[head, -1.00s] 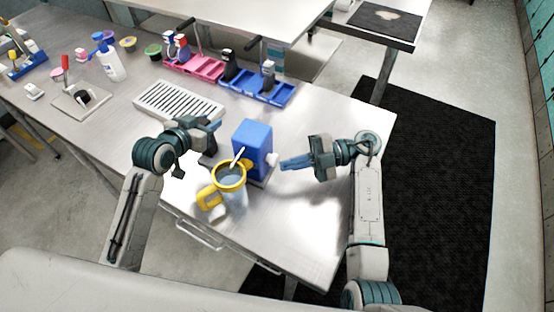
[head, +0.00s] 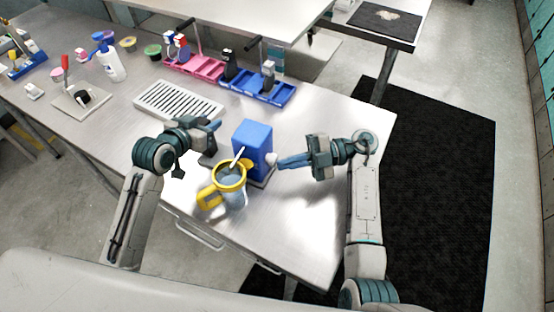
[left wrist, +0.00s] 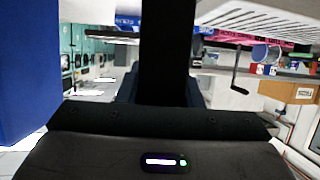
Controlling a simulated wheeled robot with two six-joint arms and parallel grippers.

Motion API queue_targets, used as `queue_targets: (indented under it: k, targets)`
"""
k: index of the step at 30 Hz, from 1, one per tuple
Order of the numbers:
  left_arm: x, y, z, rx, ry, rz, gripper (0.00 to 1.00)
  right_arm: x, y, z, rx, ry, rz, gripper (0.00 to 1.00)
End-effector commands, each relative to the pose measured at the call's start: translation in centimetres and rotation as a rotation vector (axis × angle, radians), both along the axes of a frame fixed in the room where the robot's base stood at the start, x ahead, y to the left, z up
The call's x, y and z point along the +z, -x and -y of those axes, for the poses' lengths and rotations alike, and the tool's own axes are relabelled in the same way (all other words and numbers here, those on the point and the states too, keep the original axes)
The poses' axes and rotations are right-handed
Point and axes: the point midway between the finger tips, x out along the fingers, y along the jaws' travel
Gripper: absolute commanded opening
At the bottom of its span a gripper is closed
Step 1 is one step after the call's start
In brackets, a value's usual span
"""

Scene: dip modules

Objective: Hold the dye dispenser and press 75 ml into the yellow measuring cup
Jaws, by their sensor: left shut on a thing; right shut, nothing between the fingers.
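The dye dispenser (head: 252,140) is a blue upright box on the table, with a white knob (head: 271,159) on its right side. The yellow measuring cup (head: 207,197), clear with a yellow rim and handle, stands close in front of it; a thin white piece shows at its mouth. My left gripper (head: 214,126) is shut on a dark upright part, seemingly the dispenser's handle, also seen in the left wrist view (left wrist: 167,50). My right gripper (head: 282,162) is shut and empty, its tips at the white knob; I cannot tell whether they touch.
A white slotted rack (head: 180,100) lies behind my left gripper. Pink (head: 194,66) and blue (head: 268,91) trays with bottles stand at the back. A white bottle (head: 112,65) and small cups are at the back left. The table's right part is clear.

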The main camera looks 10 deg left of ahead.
Motion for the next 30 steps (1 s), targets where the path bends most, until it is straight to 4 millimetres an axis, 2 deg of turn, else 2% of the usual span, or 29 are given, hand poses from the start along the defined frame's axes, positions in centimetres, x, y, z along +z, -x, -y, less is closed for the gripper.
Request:
queue_targets:
  k: [17,30]
  targets:
    - [0.00,0.01,0.02,-0.001,0.000,0.000,0.00,0.05,-0.19,-0.74,0.000,-0.002,0.000,0.00]
    - [0.00,0.02,0.04,-0.001,0.000,0.000,0.00,-0.01,-0.08,-0.25,-0.001,0.000,0.000,0.00]
